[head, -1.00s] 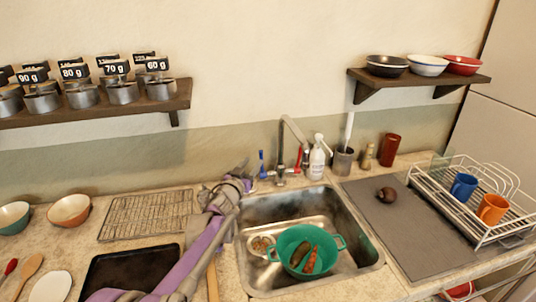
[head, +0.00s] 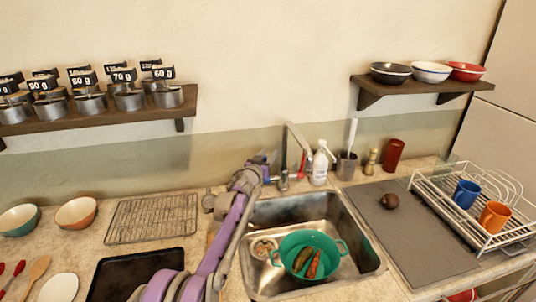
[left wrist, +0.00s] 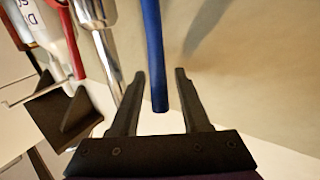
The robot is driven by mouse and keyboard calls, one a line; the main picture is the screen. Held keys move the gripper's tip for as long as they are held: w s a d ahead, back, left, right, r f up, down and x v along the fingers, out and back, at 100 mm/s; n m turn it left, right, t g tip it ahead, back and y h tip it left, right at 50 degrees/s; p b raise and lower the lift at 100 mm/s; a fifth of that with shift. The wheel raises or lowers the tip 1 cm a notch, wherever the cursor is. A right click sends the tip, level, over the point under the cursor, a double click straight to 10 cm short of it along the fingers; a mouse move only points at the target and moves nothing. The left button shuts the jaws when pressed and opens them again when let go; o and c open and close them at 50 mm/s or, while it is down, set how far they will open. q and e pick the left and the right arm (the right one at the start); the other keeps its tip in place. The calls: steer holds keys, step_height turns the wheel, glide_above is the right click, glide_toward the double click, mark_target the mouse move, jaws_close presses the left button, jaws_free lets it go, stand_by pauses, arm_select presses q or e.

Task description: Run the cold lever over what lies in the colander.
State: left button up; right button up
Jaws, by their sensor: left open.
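The green colander (head: 285,260) stands in the sink with an orange carrot-like piece (head: 313,265) and a green-brown vegetable (head: 302,259) in it. The tap (head: 289,140) rises behind the sink; I see no water running. Its red lever (head: 301,164) is on the right, and also shows in the left wrist view (left wrist: 70,38). The blue lever (left wrist: 153,45) is on the left, largely hidden by my gripper in the head view. My left gripper (head: 268,160) is open at the tap; in the left wrist view the blue lever's end lies between its fingers (left wrist: 160,74). My right gripper is out of view.
A white pump bottle (head: 320,167) and a utensil cup (head: 346,166) stand right of the tap. A small dish (head: 263,248) lies in the sink left of the colander. A grey mat (head: 410,235) and a dish rack (head: 440,205) lie to the right.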

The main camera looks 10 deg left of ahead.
arm_select(q)
jaws_close()
stand_by(1.4)
